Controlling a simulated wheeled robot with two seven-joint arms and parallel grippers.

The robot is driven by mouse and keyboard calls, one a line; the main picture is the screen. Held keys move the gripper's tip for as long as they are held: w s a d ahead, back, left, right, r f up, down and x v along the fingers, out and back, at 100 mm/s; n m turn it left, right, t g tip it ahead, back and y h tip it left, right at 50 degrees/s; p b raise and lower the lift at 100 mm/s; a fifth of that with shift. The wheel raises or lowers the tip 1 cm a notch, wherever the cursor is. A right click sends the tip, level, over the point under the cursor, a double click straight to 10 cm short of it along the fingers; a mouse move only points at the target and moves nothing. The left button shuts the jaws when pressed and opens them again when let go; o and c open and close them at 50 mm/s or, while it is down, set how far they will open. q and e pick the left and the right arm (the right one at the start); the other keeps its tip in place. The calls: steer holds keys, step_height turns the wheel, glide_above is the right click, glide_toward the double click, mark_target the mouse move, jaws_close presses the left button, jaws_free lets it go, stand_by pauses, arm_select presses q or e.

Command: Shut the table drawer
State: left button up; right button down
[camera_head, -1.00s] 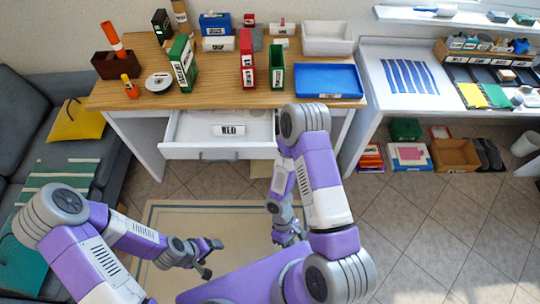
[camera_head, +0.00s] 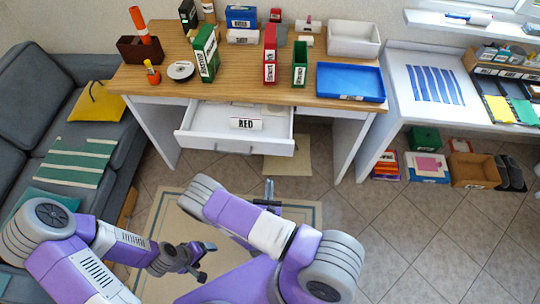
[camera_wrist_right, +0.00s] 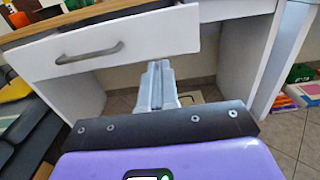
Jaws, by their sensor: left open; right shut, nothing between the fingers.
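The white table drawer (camera_head: 212,141) is pulled out from under the wooden tabletop, with a white box labelled RED (camera_head: 246,124) inside. In the right wrist view the drawer front (camera_wrist_right: 160,36) and its grey handle (camera_wrist_right: 90,53) show at close range. My right gripper (camera_head: 269,184) is shut and empty, in front of the drawer's right part. In the right wrist view its fingers (camera_wrist_right: 155,70) reach up to the lower edge of the drawer front; I cannot tell if they touch. My left gripper (camera_head: 202,266) is open and empty, low at the front, well away from the drawer.
The wooden table (camera_head: 290,91) holds binders, a blue tray (camera_head: 350,82) and a white bin (camera_head: 353,38). A grey sofa (camera_head: 40,115) stands at the left and a white desk (camera_head: 400,120) at the right.

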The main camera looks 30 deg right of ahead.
mark_target(274, 148)
steer(key=b+x, duration=0.1)
steer(key=x, duration=1.2)
steer(key=shift+d+b, duration=0.1)
steer(key=shift+b, duration=0.2)
